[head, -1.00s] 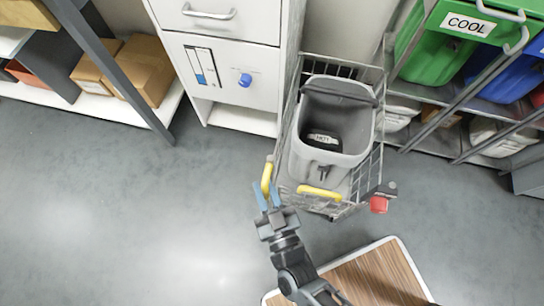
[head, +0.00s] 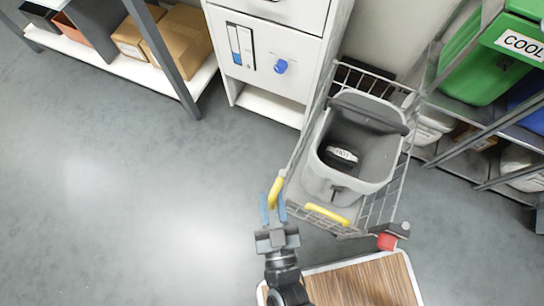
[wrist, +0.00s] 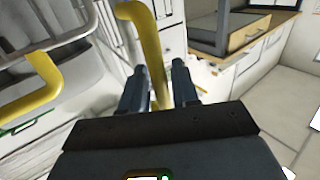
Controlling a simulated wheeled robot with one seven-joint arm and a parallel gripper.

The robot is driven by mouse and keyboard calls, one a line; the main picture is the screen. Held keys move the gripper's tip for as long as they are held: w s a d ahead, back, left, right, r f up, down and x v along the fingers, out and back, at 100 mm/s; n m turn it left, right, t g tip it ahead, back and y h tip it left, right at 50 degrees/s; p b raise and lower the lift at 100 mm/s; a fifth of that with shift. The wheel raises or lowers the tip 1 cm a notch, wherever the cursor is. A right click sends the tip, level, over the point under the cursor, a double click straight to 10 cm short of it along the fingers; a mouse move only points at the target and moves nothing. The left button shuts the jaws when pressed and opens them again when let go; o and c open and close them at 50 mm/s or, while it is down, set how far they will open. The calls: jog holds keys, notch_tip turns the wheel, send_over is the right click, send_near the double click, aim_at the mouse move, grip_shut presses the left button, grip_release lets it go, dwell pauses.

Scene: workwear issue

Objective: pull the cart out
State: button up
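The wire cart (head: 385,205) stands beside the white cabinet and holds a grey bin (head: 345,185). It has two yellow handles at its near side: a left one (head: 276,192) and a right one (head: 328,215). My gripper (head: 273,208) is at the left handle, its two blue-grey fingers apart. In the wrist view, the left handle (wrist: 143,30) runs down between the fingers of my gripper (wrist: 159,85), with a gap showing beside it. Whether a finger touches the handle is hard to tell. The right handle (wrist: 40,90) shows at the left there.
The white cabinet (head: 265,65) is left of the cart; a shelf rack with green bins (head: 490,60) is at the right. A red block (head: 387,241) sits at the cart's near right corner. A wooden-topped surface (head: 360,283) lies close below. Floor at left is clear.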

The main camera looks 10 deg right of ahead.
jog(key=shift+o, duration=0.5)
jog(key=s, duration=0.7)
jog(key=shift+s+a, duration=0.15)
jog(key=shift+s, duration=0.25)
jog(key=shift+r, duration=0.1)
